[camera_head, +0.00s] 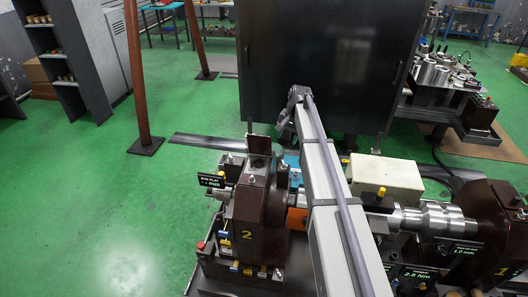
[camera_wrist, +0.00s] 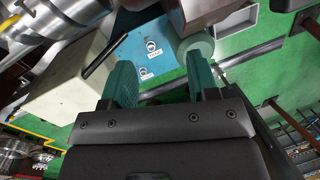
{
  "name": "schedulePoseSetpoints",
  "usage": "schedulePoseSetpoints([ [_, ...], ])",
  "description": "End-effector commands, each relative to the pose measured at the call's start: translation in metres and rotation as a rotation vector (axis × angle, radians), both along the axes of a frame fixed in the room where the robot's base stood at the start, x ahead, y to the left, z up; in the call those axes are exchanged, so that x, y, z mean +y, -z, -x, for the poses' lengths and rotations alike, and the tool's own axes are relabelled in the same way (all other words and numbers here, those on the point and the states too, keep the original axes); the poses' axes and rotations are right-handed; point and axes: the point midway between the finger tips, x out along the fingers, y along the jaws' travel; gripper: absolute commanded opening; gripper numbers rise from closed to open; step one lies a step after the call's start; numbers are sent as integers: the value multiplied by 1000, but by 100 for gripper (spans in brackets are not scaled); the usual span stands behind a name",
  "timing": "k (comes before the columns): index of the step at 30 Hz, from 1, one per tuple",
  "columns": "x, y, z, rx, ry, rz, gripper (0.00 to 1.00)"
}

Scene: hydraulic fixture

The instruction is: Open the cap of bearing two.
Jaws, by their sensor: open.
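Bearing two (camera_head: 248,215) is the dark brown housing marked with a yellow "2", left of my arm in the head view. A dark brown upright plate (camera_head: 260,146) stands at its top; I cannot tell if this is the cap or whether the cap is open. My arm passes to the right of the housing and hides part of that side. My gripper (camera_wrist: 162,80) shows in the wrist view with green fingers apart and nothing held between them. Beyond the fingers are a blue plate (camera_wrist: 145,50) and a grey-green round part (camera_wrist: 195,47).
A cream box (camera_head: 385,177) and a steel shaft (camera_head: 435,219) lie right of my arm. Bearing one (camera_head: 500,235) is at the far right. A dark panel (camera_head: 325,60) stands behind. Open green floor (camera_head: 90,210) lies to the left.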

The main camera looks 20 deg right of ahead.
Motion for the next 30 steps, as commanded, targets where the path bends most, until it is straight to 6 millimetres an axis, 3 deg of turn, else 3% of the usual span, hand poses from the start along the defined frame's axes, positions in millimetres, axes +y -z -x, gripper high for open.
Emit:
schedulePoseSetpoints([
  [1,-12,66,14,-19,86,-114,54],
  [3,-19,94,26,-47,244,-337,54],
  [5,-22,107,35,-56,401,-579,54],
  [7,-22,92,42,-33,564,-884,54],
  [9,-18,56,46,32,668,-1141,54],
  [11,-10,18,48,112,718,-1313,54],
  [13,-8,-5,47,210,762,-1450,54],
  [22,1,-9,42,296,818,-1483,54],
  [30,55,-9,15,297,815,-1481,54],
])
